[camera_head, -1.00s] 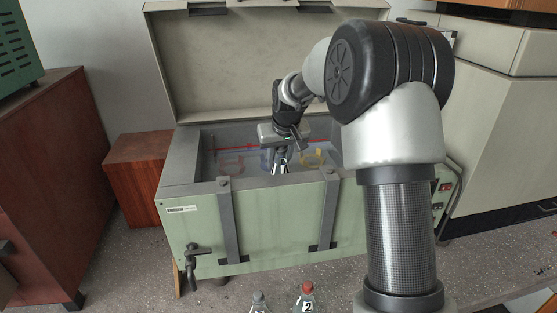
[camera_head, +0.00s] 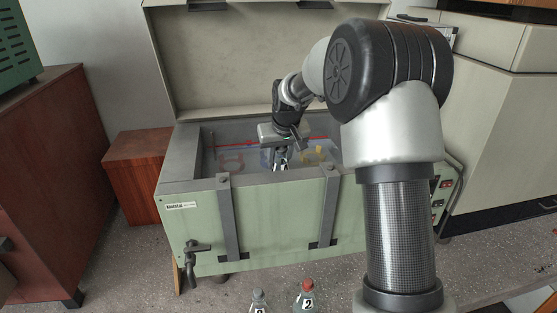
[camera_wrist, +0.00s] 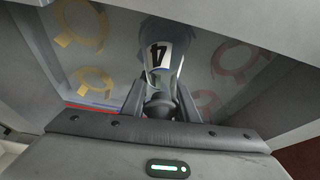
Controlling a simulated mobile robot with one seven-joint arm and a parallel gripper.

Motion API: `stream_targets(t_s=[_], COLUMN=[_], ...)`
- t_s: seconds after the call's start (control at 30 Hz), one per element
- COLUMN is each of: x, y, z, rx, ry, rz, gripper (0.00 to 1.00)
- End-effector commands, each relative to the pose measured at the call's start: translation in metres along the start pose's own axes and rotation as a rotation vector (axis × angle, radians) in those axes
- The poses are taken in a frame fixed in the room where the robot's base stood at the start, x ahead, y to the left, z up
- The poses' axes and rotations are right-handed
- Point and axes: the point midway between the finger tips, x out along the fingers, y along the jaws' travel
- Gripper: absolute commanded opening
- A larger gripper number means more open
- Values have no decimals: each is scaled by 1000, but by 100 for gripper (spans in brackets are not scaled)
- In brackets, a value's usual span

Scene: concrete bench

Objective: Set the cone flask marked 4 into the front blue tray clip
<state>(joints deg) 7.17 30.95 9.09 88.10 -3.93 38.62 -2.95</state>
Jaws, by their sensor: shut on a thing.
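My gripper (camera_wrist: 160,108) is shut on the neck of the cone flask marked 4 (camera_wrist: 163,55), just under its dark stopper. In the head view my gripper (camera_head: 284,148) and the flask, mostly hidden, are inside the open green bath. A blue clip (camera_head: 266,158) shows just left of the flask, partly covered by my gripper. Whether it is the front blue one, and whether the flask touches it, I cannot tell. The wrist view shows yellow clips (camera_wrist: 96,80) left of the flask and reddish clips (camera_wrist: 238,62) right of it.
The bath's front wall (camera_head: 275,210) with two dark straps stands close before my gripper, and its raised lid (camera_head: 255,65) is behind. A red clip (camera_head: 231,162) and a yellow clip (camera_head: 314,153) flank the flask. Two stoppered flasks, one marked 2 (camera_head: 306,300), stand in front.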

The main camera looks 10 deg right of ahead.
Motion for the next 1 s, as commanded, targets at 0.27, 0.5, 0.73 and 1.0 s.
stream_targets(t_s=[0.27,0.5,0.73,1.0], x=[-1,0,0,-3], y=[0,0,0,0], z=[-1,0,0,-1], rx=[0,0,0,0], ry=[2,1,-1,0], rz=[0,0,0,0], gripper=[44,49,71,71])
